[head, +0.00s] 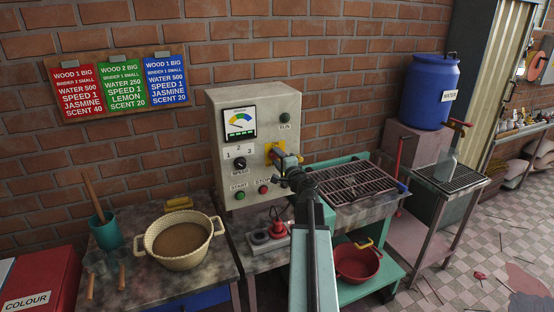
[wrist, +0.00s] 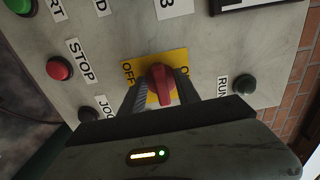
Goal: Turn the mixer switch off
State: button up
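The mixer switch is a red knob (wrist: 161,84) on a yellow plate (wrist: 151,64) marked OFF; a second label on the plate's other side is partly hidden. Which label the knob points to is not clear. My gripper (wrist: 160,90) is open, with its dark fingers on either side of the knob and yellow showing between. In the head view my gripper (head: 286,160) is at the yellow plate (head: 272,149) on the grey control box (head: 221,127) and hides the knob.
In the head view a mixing bowl (head: 179,243) stands on the left table, and a metal rack (head: 352,183) lies right of the box, close to my arm.

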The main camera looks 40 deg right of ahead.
jog(key=v, duration=0.7)
jog(key=shift+s, duration=0.35)
jog(key=shift+a, duration=0.1)
